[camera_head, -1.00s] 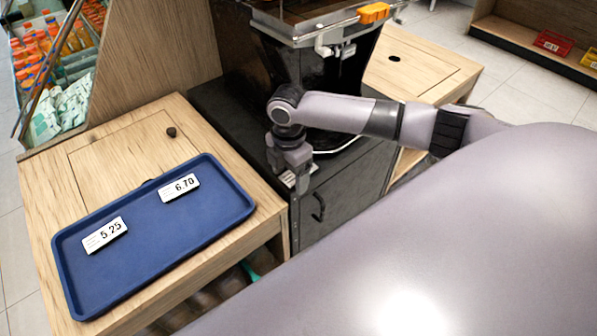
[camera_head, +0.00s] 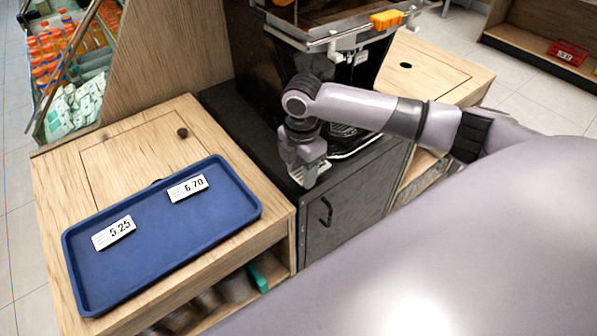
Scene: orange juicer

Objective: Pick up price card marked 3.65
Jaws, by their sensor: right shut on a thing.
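My right gripper (camera_head: 306,180) hangs down over the front edge of the black cabinet, right of the blue tray. It is shut on a small pale card (camera_head: 318,171), of which only a sliver shows; its print cannot be read. On the blue tray (camera_head: 170,265) lie two white price cards: one marked 5.25 (camera_head: 114,233) at the left and one marked 6.70 (camera_head: 188,188) at the upper right. No card marked 3.65 can be read. My left gripper is not in view.
The tray rests on a wooden counter (camera_head: 135,145) with a dark knob. The black juicer (camera_head: 265,50) stands behind my right arm. A chilled shelf with orange bottles (camera_head: 62,50) is at the upper left. The right part of the tray is bare.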

